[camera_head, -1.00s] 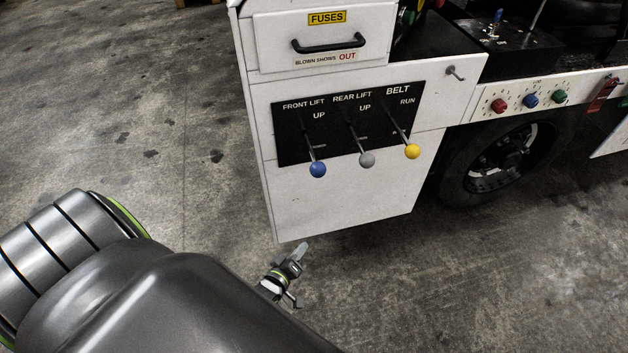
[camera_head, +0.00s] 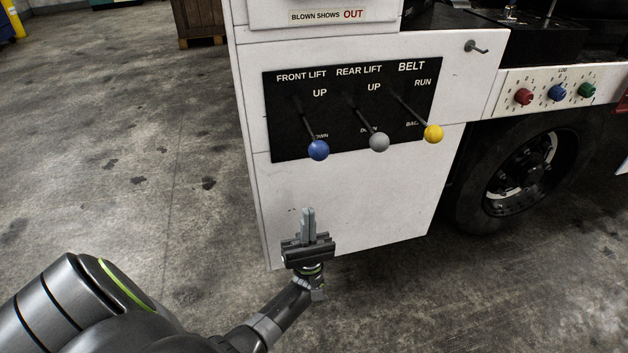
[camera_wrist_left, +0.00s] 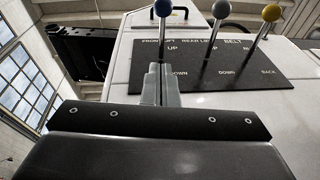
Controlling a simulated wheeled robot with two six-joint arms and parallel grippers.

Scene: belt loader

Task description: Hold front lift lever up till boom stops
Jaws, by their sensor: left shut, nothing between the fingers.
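The front lift lever has a blue knob (camera_head: 318,150) and stands at the left of the black lever panel (camera_head: 290,148), under the words FRONT LIFT. Its knob also shows at the top of the left wrist view (camera_wrist_left: 163,8). My left gripper (camera_head: 308,212) is below the blue knob in the head view, fingers pointing up, shut and empty, apart from the knob. In the left wrist view its closed fingers (camera_wrist_left: 160,84) overlap the lever's shaft in line of sight; I cannot tell contact there. My right gripper is not in view. The boom is not identifiable.
The rear lift lever's grey knob (camera_head: 379,142) and the belt lever's yellow knob (camera_head: 433,133) are close to the right of the blue one. A hook (camera_head: 477,48) sticks out at upper right. A wheel (camera_head: 520,172) is farther right.

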